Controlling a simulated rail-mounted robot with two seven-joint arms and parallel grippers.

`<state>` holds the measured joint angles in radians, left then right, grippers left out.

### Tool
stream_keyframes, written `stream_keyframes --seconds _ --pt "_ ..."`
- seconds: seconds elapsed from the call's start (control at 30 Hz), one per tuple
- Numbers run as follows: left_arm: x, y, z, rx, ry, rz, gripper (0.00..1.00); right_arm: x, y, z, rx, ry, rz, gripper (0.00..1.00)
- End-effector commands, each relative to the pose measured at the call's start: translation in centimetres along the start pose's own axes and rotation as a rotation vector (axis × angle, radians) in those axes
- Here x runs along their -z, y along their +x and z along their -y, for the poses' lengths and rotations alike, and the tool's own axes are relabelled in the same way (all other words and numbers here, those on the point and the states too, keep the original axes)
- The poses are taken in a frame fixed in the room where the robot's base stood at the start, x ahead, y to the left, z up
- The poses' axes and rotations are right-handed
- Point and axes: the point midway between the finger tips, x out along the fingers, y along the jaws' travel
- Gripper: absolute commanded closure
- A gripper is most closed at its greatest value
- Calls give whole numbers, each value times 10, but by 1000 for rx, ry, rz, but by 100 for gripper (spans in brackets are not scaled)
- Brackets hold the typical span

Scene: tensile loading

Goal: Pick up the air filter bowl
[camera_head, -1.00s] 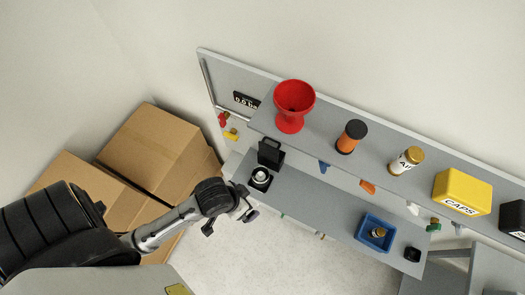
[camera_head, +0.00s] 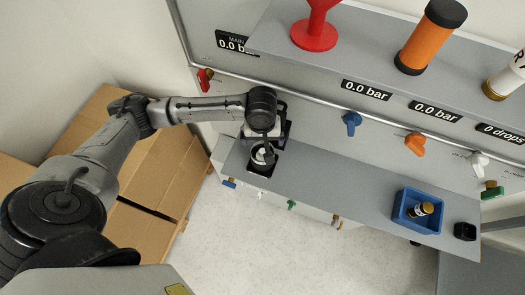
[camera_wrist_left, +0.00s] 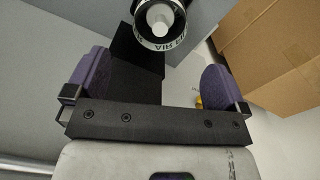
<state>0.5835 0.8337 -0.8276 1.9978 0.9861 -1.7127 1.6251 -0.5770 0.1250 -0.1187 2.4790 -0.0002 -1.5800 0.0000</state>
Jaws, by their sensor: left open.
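The air filter bowl (camera_head: 262,158) is a small round dark cup with a pale ring, on the lower grey shelf near its left end. In the left wrist view, the bowl (camera_wrist_left: 160,22) shows at the top edge, with lettering on its white band and a pale centre; its top is cut off. My left gripper (camera_head: 265,138) is right at the bowl and partly hides it and the black stand behind it. In the left wrist view, my gripper (camera_wrist_left: 155,85) has its purple fingers wide apart with nothing between them. The bowl is ahead of the fingertips. My right gripper is out of view.
A blue tray (camera_head: 399,216) with a small bottle and a black block (camera_head: 465,231) are farther right on the lower shelf (camera_head: 335,185). A red funnel (camera_head: 314,36) and an orange bottle (camera_head: 430,38) stand on the upper shelf. Cardboard boxes (camera_head: 145,235) are at left.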

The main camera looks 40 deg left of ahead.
Motion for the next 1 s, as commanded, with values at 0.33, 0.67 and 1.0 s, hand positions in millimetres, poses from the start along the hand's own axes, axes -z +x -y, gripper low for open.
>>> stream_keyframes --seconds 0.33,0.67,1.0 --pt "8 48 4 19 -51 1 0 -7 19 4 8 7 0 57" --pt "8 86 4 17 -49 0 0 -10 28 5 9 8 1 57" --pt "10 102 4 17 -48 0 0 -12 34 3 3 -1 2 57"
